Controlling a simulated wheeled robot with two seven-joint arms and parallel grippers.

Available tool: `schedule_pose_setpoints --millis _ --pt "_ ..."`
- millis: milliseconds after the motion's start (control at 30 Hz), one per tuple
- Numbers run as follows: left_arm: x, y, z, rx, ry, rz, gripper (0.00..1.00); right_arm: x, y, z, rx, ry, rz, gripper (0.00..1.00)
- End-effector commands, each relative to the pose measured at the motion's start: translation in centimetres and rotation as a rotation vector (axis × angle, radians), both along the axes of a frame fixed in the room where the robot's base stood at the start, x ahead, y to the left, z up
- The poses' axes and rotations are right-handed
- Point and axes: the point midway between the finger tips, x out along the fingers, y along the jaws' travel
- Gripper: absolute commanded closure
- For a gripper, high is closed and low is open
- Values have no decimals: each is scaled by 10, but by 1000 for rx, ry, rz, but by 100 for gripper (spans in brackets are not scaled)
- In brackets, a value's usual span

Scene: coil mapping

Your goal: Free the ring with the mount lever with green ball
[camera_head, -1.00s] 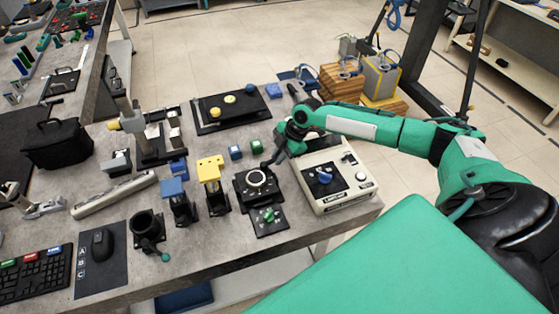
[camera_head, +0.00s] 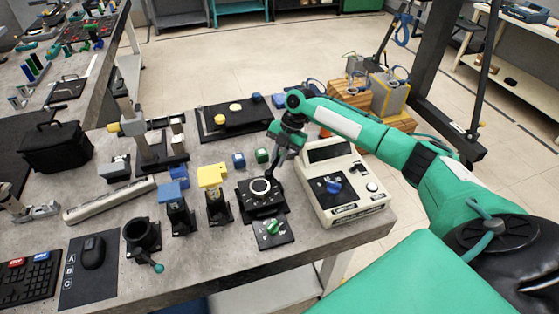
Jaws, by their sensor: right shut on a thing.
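A black round mount (camera_head: 140,234) stands near the front edge of the table, left of centre. A thin lever with a green ball (camera_head: 158,268) sticks out from its lower front. Whether a ring sits inside this mount is not clear. A black unit with a white ring (camera_head: 261,188) on top lies right of centre. My right gripper (camera_head: 274,172) is at this unit's back right, pointing down, shut on a dark, thin part beside the white ring. The exact part is too small and dark to tell. My left gripper is not in view.
A cream instrument box (camera_head: 342,196) with a blue knob stands close to the right of my gripper. A panel with a green knob (camera_head: 272,229) lies in front of the ring unit. Yellow-topped (camera_head: 213,178) and blue-topped (camera_head: 170,192) stands are to the left.

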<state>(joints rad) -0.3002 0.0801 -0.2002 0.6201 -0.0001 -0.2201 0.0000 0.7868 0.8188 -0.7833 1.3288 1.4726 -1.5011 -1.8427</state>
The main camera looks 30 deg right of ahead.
Motion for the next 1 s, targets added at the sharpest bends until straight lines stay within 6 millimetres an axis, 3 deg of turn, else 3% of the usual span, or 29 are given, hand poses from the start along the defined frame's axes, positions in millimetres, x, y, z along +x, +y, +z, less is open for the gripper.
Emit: schedule_pose_setpoints --millis 433,467,567,867,1000 --pt "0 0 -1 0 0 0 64 2 -3 1 -6 -3 7 100" --pt "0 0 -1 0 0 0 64 2 -3 1 -5 -3 5 82" --pt "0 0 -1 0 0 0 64 1 -2 1 -3 -3 7 64" --pt "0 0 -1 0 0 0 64 1 -1 2 -2 -2 8 64" --pt "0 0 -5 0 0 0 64 2 -7 12 -1 -4 7 64"
